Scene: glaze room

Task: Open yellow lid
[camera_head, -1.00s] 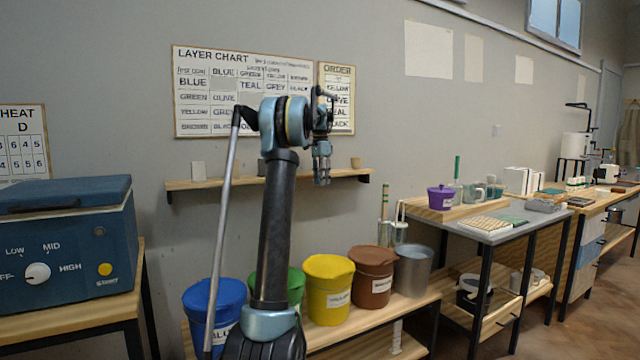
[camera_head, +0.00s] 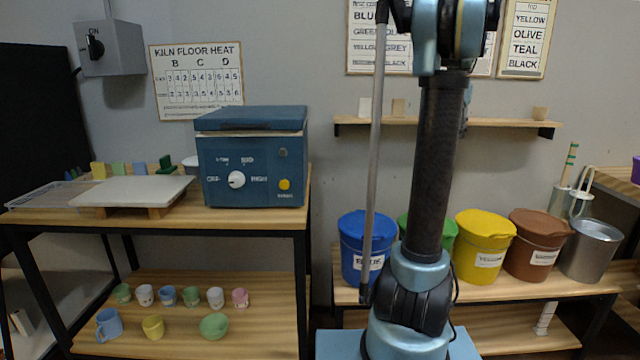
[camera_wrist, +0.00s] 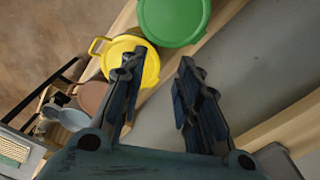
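The yellow bucket (camera_head: 478,262) stands on the low wooden bench with its yellow lid (camera_head: 486,223) on it, between the green and brown buckets. In the wrist view the yellow lid (camera_wrist: 128,62) shows from above, with a tab at its left edge. My gripper (camera_wrist: 158,75) is open, with nothing between its fingers. Its left finger overlaps the lid in that view; the distance between them cannot be told. In the head view my arm rises in front of the green bucket and my gripper is out of view.
A blue bucket (camera_head: 352,270), green bucket (camera_head: 447,235), brown bucket (camera_head: 530,262) and metal pail (camera_head: 590,252) share the bench. A wall shelf (camera_head: 500,122) runs above. A blue kiln (camera_head: 253,165) sits on the table at left.

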